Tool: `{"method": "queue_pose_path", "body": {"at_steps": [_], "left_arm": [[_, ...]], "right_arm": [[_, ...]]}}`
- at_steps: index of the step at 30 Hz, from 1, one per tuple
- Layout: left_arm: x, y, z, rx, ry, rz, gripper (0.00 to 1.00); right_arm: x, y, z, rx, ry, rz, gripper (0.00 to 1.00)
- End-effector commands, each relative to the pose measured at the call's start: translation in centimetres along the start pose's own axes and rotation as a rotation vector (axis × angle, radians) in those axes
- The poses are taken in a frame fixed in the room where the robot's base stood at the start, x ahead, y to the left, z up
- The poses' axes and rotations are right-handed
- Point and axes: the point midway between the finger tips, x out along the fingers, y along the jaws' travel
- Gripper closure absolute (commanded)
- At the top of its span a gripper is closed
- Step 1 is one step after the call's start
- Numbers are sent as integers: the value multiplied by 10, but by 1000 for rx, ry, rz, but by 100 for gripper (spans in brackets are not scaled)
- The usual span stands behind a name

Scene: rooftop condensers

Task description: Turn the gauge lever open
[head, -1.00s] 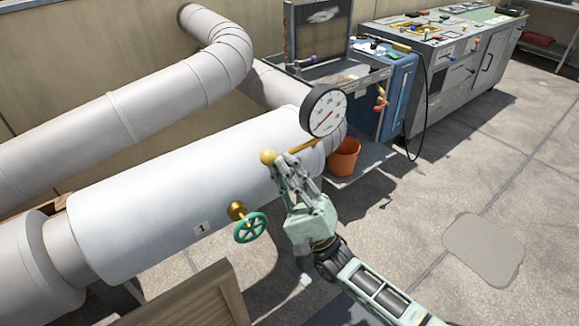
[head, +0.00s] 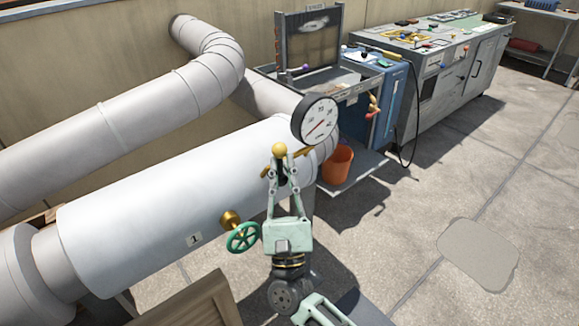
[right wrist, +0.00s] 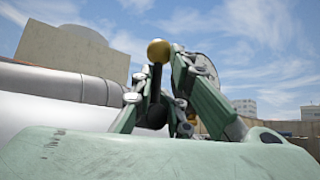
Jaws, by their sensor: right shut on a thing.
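The gauge lever has a yellow ball knob (head: 279,149) on a dark shaft, in front of the round white gauge (head: 315,119). My right gripper (head: 280,165) is shut on the lever just below the knob, its fingers on both sides of the shaft. In the right wrist view the knob (right wrist: 159,51) stands above the fingertips and the dark shaft (right wrist: 155,84) runs down between the fingers. A brass fitting (head: 303,152) shows beside the fingers; the lever's base is mostly hidden behind them. The gauge is partly hidden behind a finger in the wrist view. My left gripper is not in view.
A large white pipe (head: 150,220) lies behind and left of the gripper. A green handwheel (head: 242,237) sits close to its left. An orange bucket (head: 337,163) stands to the right below the gauge. A wooden crate (head: 195,305) is at the front. The floor to the right is open.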

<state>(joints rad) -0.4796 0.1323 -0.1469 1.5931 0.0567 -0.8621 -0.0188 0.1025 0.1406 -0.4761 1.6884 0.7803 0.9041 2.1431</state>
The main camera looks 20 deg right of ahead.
Motion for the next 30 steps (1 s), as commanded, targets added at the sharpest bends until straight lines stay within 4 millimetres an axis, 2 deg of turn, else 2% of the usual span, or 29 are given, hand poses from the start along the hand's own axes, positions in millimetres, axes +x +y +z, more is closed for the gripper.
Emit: {"method": "queue_pose_path", "body": {"at_steps": [1,15,16,20,30], "left_arm": [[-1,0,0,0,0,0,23],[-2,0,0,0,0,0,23],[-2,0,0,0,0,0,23],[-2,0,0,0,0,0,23],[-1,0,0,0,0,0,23]], "right_arm": [[7,0,5,11,-8,-8,100],[8,-2,6,19,-3,-17,100],[8,-2,6,19,-3,-17,84],[8,-2,6,18,-4,-17,73],[3,-2,3,15,3,-14,72]]}}
